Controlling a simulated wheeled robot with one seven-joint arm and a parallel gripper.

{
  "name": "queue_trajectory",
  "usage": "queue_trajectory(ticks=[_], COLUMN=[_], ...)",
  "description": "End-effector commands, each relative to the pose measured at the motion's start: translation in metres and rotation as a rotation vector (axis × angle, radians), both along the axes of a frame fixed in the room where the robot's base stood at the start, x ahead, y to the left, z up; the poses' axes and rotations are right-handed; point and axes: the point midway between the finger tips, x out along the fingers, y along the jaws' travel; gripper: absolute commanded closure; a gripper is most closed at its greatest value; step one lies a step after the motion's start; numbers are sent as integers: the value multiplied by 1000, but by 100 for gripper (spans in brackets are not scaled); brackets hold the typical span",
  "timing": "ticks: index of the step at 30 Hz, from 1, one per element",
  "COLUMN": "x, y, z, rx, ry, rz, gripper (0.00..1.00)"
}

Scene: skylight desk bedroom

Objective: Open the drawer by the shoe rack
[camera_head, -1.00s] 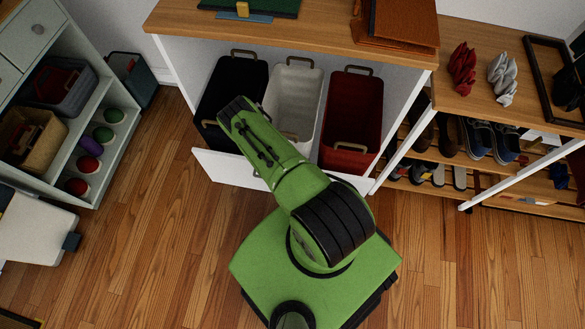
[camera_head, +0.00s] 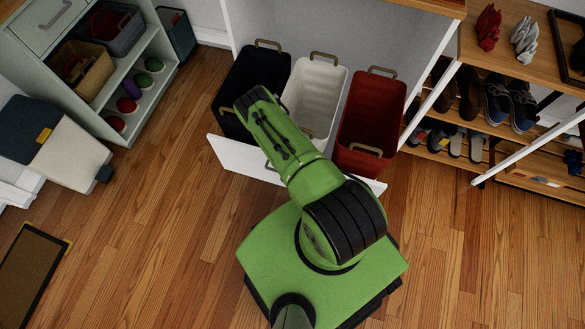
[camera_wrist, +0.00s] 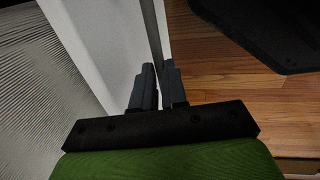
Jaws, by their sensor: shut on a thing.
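The drawer is pulled out from under the wooden counter, beside the shoe rack (camera_head: 470,142). Its white front panel (camera_head: 238,163) shows at its left part in the head view. It holds a black bin (camera_head: 268,72), a white bin (camera_head: 318,88) and a red bin (camera_head: 372,115). My green arm reaches over the front and hides its middle. My gripper (camera_wrist: 158,78) shows only in the wrist view. Its fingers are shut on a thin grey bar (camera_wrist: 153,30), apparently the drawer handle, beside the white panel (camera_wrist: 85,35).
A pale shelf unit (camera_head: 130,124) with baskets and coloured balls stands at the left. A white and dark box-like item (camera_head: 70,160) and a brown mat (camera_head: 30,268) are on the left floor. Bare wooden floor (camera_head: 170,240) lies around my base.

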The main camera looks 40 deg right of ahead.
Motion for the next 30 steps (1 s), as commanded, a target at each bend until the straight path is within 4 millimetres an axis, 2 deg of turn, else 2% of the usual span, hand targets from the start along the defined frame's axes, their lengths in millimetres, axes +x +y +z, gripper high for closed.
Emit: queue_trajectory(ticks=[16, 17, 21, 22, 30], x=[1, 1, 1, 1, 0], y=[-1, -1, -1, -1, 0], z=[1, 1, 1, 1, 2], rx=[-1, -1, -1, -1, -1], ry=[-2, -2, -2, -2, -2], rz=[0, 0, 0, 0, 0], gripper=[100, 86, 65, 62, 62])
